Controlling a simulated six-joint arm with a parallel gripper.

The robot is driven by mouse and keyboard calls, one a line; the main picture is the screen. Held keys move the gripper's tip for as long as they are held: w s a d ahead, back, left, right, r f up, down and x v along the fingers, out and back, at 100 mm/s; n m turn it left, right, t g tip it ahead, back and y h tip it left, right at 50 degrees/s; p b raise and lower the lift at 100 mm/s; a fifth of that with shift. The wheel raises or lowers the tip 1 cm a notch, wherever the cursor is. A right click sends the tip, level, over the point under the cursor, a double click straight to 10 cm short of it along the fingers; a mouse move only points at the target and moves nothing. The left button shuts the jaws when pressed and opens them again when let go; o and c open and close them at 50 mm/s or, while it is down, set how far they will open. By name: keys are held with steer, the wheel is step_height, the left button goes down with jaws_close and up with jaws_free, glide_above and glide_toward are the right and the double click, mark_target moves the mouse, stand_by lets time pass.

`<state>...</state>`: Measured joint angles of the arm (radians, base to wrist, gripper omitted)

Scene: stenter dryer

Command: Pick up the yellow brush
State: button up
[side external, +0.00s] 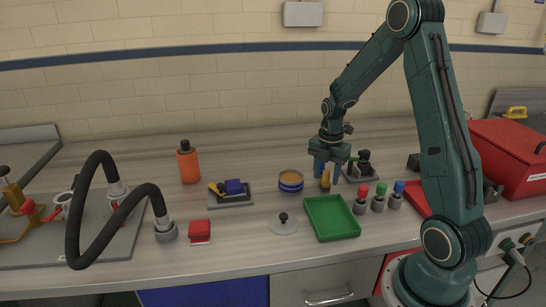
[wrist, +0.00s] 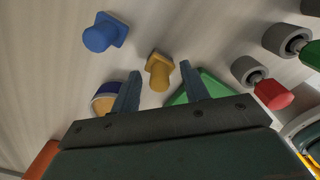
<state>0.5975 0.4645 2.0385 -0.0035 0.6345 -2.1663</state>
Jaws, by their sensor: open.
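The yellow brush (side external: 325,180) is on the grey worktop, just below my gripper (side external: 329,168) in the side view. It stands between the round tin and the green tray. In the wrist view the yellow brush (wrist: 159,72) shows a round end and a wider squared end, and appears in the gap between the fingertips of my gripper (wrist: 160,69). My gripper is open, with blue fingers pointing down and nothing held. I see no contact between fingers and brush; the exact height gap cannot be told.
Red-, green- and blue-topped holders (side external: 378,198) stand right of the tray. A blue piece (wrist: 105,33) lies near the brush in the wrist view. An orange bottle (side external: 188,163) stands at left.

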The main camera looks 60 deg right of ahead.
mark_target(327, 171)
jaws_close()
steer(key=shift+r, duration=0.15)
step_height(327, 171, up, 20)
stand_by(0.9)
stand_by(0.4)
